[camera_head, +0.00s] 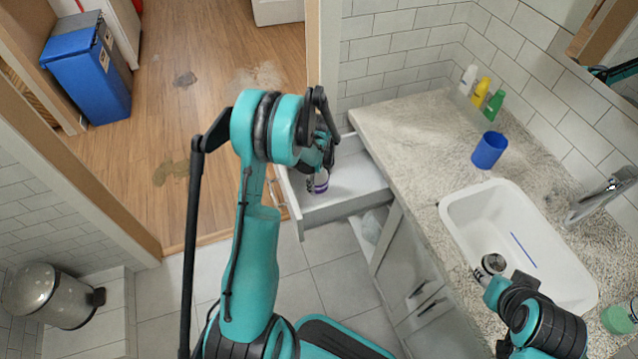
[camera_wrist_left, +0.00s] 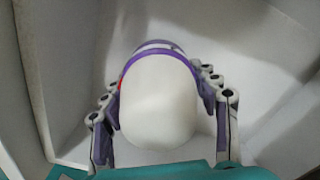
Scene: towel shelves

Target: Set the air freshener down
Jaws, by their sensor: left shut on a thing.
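The air freshener (camera_head: 321,183) is a rounded white body with a purple band. It is inside or just over the open drawer (camera_head: 352,177) below the counter. My left gripper (camera_head: 318,170) is shut on it from above; the arm partly hides both in the head view. In the left wrist view the air freshener (camera_wrist_left: 160,100) sits between the two fingers, with pale drawer walls around it. I cannot tell whether its base touches the drawer floor. My right arm is over the sink; its fingers do not show clearly.
The counter (camera_head: 400,130) holds a blue cup (camera_head: 489,150), several bottles at the wall, and a white sink (camera_head: 475,205). A blue bin (camera_head: 88,85) stands at upper left and a metal pedal bin (camera_head: 50,297) at lower left. Open floor lies left of the drawer.

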